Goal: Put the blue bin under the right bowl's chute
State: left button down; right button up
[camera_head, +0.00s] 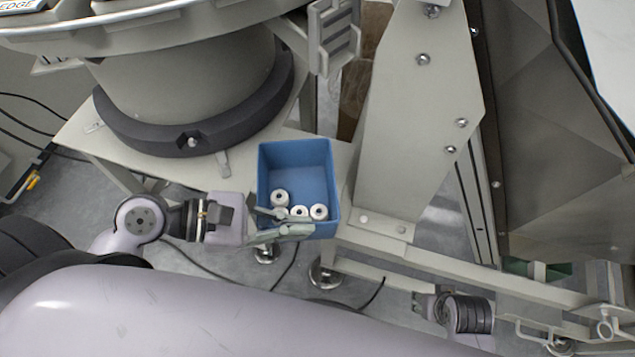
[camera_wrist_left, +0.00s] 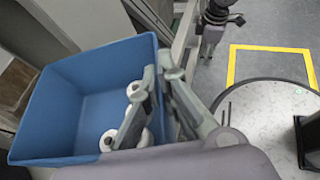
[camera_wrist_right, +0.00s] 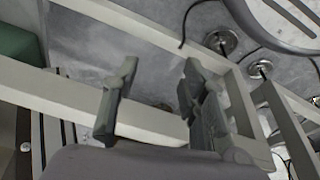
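The blue bin (camera_head: 300,165) stands upright at the right end of a pale plate, with several white ring-shaped caps (camera_head: 280,197) inside. My left gripper (camera_head: 297,224) is at its near wall, one finger inside and one outside. In the left wrist view the fingers (camera_wrist_left: 160,72) close on the wall of the bin (camera_wrist_left: 85,75). A bowl feeder (camera_head: 190,70) fills the upper left, and its chute (camera_head: 333,35) hangs above and beyond the bin. Whether this is the right bowl cannot be told. My right gripper is open and empty over a pale frame bar in the right wrist view (camera_wrist_right: 155,75).
The pale plate (camera_head: 105,150) carries the feeder's base. A tall grey bracket (camera_head: 415,130) stands close to the right of the bin. Frame bars (camera_head: 480,280) run along the lower right near my right arm. Cables lie on the grey floor.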

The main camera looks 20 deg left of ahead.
pick_arm(q)
jog(key=shift+w, duration=0.75)
send_over(327, 185)
jog(key=s+a, duration=0.1)
jog(key=a, duration=0.1)
jog(key=shift+s+d+p, duration=0.15)
jog(key=shift+s+p, duration=0.05)
jog(key=shift+p, duration=0.2)
jog(key=shift+w+f, duration=0.15)
jog(key=shift+w, duration=0.1)
notch_tip(327, 185, down, 6)
jog(key=shift+s+b, duration=0.1)
jog(key=shift+b, duration=0.7)
jog(key=shift+w+f, duration=0.2)
jog(key=shift+f, duration=0.15)
pick_arm(e)
notch_tip(327, 185, up, 4)
jog(key=shift+r, duration=0.25)
pick_arm(q)
jog(key=shift+f, duration=0.1)
jog(key=c, duration=1.8)
grip_release()
pick_arm(e)
jog(key=shift+r, duration=0.35)
